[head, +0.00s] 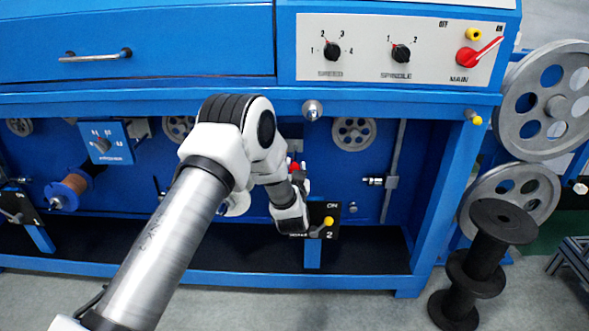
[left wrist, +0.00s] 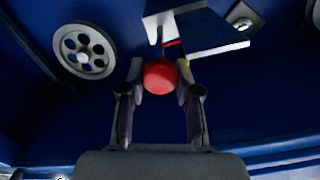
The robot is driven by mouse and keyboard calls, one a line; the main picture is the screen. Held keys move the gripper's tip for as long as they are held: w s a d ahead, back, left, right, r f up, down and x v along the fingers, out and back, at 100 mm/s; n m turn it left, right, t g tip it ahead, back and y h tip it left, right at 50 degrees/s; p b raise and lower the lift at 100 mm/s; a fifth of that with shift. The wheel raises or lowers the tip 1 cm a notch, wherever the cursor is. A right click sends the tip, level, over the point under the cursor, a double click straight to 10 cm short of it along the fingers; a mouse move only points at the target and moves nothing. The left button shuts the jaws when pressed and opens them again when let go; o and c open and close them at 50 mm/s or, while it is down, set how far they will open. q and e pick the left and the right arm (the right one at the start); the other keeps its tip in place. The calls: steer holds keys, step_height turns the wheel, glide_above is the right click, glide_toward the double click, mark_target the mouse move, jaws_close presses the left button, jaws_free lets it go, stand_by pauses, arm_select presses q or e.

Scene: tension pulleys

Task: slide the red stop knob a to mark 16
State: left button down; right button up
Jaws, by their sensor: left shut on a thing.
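The red stop knob (left wrist: 160,76) is a round red ball in the middle of the left wrist view. My left gripper (left wrist: 160,84) has its two fingers on either side of the knob and is shut on it. A light metal piece with a red line (left wrist: 173,44) shows just beyond the knob. In the head view the left gripper (head: 299,180) reaches into the lower bay of the blue machine, with a bit of the red knob (head: 294,167) showing at its fingers. Mark numbers for the knob cannot be read. My right gripper is in neither view.
A black ON panel with a yellow-tipped lever (head: 328,221) sits close to the gripper's right. A grey pulley (head: 354,133) is behind it; a vertical rod (head: 394,165) stands to the right. The blue front beam (head: 390,101) runs above.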

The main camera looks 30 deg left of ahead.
arm_select(q)
steer(key=shift+s+d, duration=0.1)
steer(key=shift+s, duration=0.05)
steer(key=c, duration=0.8)
jaws_free()
steer(key=v, duration=1.2)
steer(key=shift+f, duration=0.1)
